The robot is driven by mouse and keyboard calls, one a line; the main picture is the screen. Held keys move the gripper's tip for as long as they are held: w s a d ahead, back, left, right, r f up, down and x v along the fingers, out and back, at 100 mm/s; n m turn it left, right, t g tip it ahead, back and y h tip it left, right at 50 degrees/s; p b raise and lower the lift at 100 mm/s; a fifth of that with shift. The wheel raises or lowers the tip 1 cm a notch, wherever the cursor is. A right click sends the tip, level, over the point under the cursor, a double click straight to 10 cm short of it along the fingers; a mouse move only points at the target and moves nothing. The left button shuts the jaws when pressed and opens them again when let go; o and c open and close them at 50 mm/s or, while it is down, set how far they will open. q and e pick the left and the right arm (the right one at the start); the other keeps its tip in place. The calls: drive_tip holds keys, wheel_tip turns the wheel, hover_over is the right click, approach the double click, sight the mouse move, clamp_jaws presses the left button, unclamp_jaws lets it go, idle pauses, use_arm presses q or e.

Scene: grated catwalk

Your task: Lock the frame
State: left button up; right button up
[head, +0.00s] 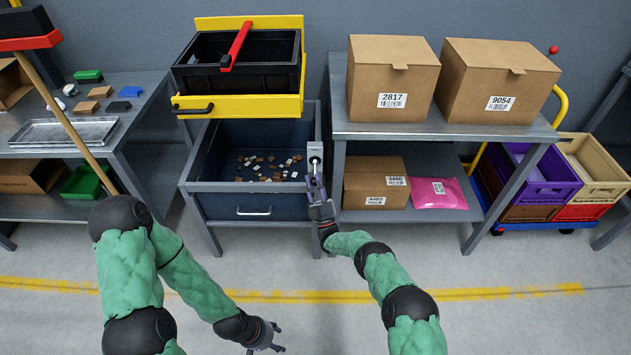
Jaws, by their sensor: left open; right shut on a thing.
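A yellow frame (303,104) holds a black crate (190,78) above a dark blue bin (225,203) on a grey stand. A red bar with a black end (238,45) lies across the crate. A grey upright plate with a round lock-like fitting (314,150) stands at the stand's right front corner. My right gripper (316,178) is at this plate, shut on a small part just below the fitting. Its fingers largely hide that part. My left gripper (276,338) is open and empty, low over the floor, apart from the stand.
Several small brown and white pieces (270,167) lie in the blue bin. A grey table (450,131) with cardboard boxes (391,78) stands close on the right. A shelf (120,125) and a broom (70,125) are on the left. The floor in front is clear.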

drive_tip(key=shift+a+r+y, duration=0.2)
drive_tip(key=shift+y, duration=0.1)
drive_tip(key=o, duration=1.1)
drive_tip(key=shift+f, duration=0.1)
drive_tip(key=shift+s+d+f, duration=0.15)
drive_tip(key=shift+s+f, duration=0.1)
drive_tip(key=shift+f, duration=0.2)
drive_tip(key=v, duration=1.1)
drive_tip(key=shift+r, duration=0.1)
